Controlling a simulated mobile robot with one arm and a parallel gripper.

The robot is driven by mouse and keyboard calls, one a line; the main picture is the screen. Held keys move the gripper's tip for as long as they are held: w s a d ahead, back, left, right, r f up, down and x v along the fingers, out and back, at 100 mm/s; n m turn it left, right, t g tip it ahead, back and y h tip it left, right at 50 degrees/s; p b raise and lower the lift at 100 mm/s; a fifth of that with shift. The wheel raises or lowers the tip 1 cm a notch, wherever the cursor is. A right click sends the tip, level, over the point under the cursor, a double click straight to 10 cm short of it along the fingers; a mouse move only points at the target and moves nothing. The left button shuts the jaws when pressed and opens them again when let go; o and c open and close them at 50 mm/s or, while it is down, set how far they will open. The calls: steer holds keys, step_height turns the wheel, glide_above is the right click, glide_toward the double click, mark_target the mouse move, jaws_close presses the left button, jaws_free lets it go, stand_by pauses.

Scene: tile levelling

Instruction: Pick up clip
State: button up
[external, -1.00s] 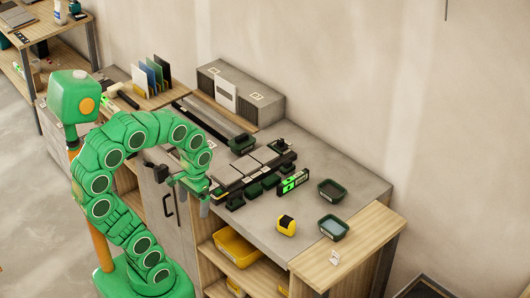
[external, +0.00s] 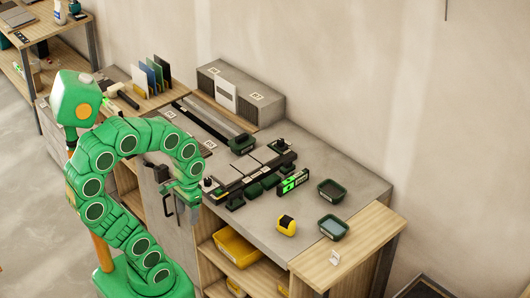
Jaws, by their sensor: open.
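I cannot make out the clip for certain; it is too small or hidden. Two small dark trays, one with dark contents (external: 332,190) and one with bluish-grey contents (external: 333,227), stand at the right of the grey worktop (external: 357,187). Their contents are too small to tell apart. A row of grey tiles (external: 247,167) lies in a dark frame at the middle of the worktop. My gripper (external: 188,207) is open, pointing down at the front edge of the worktop, left of the tile frame. It appears empty.
A green level (external: 293,182) and a yellow tape measure (external: 286,224) sit between the tile frame and the trays. A small white item (external: 334,257) is on the wooden side top (external: 358,242). A grey box (external: 263,100) stands at the back. A yellow bin (external: 236,248) is on the shelf below.

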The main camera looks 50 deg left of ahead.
steer(key=w+d+n+t+h, duration=0.1)
steer(key=w+d+t+h, duration=0.15)
steer(key=w+d, duration=0.75)
steer(key=w+d+t+h, duration=0.25)
steer(key=w+d, duration=0.45)
steer(key=w, duration=0.6)
steer(key=n+t+y, duration=0.2)
steer(key=t, duration=0.4)
glide_above(332, 265)
step_height(332, 265, down, 7)
steer(key=s+f+t+y, duration=0.1)
steer(key=s+f, duration=0.1)
steer(key=s+d+f+t+y, duration=0.1)
steer(key=f+y, duration=0.1)
steer(key=s+f+y, duration=0.1)
steer(key=s+f, duration=0.1)
steer(key=f, duration=0.1)
steer(key=shift+s+d+m+t+y, duration=0.3)
steer(key=shift+d+t, duration=0.05)
steer(key=shift+t, duration=0.05)
steer(key=shift+s+a+f+y, duration=0.2)
steer(key=shift+s+a+y, duration=0.05)
steer(key=shift+s+y, duration=0.3)
steer(key=shift+a, duration=0.1)
steer(key=shift+x, duration=1.1)
steer(key=shift+d+x, duration=0.15)
steer(key=shift+x, duration=1.25)
steer(key=shift+d+x, duration=0.15)
steer(key=shift+x, duration=1.25)
